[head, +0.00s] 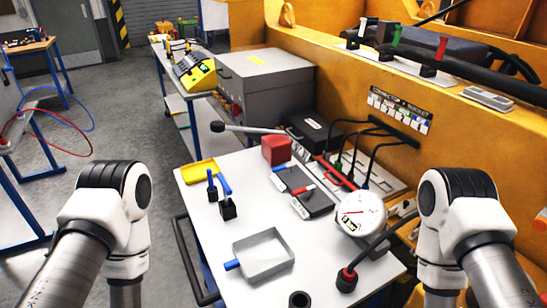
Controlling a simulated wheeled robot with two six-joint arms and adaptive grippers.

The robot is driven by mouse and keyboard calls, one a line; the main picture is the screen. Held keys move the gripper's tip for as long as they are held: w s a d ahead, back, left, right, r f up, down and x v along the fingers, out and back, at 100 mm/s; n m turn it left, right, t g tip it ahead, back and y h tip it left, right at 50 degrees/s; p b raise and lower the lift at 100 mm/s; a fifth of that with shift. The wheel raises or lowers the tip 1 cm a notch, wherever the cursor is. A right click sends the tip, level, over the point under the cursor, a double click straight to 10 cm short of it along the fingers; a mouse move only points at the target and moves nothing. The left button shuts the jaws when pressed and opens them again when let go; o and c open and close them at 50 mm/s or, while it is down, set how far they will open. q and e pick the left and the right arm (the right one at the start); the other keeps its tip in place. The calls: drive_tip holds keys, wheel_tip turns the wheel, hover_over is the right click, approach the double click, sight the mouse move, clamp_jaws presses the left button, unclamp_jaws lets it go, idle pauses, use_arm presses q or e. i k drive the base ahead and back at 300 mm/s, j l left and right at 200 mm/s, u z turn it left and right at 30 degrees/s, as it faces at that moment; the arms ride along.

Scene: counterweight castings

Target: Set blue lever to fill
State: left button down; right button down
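Several blue lever-like parts show in the head view, and I cannot tell which one is the task's blue lever. A black block with a blue handle (224,184) stands on the white table, with a smaller blue-topped black piece (212,188) beside it. A blue handle (279,168) lies on a dark plate near the red block. No "fill" mark is readable. Both my grippers are outside the view.
The white table (205,222) holds a round dial gauge (361,212), a grey tray (263,257), a yellow tray (201,172) and a red block (276,150). Black cables run to the yellow machine (340,75).

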sight(283, 167)
drive_tip(key=k, duration=1.25)
drive_tip(key=z, duration=1.7)
drive_tip(key=j+z, duration=0.4)
drive_tip(key=k+j, duration=0.1)
drive_tip(key=j, duration=1.15)
drive_tip(key=k+j, duration=0.15)
drive_tip(key=j, duration=0.5)
drive_tip(key=k+j, duration=0.1)
drive_tip(key=j, duration=1.15)
drive_tip(key=k+j, duration=0.15)
drive_tip(key=j, duration=0.45)
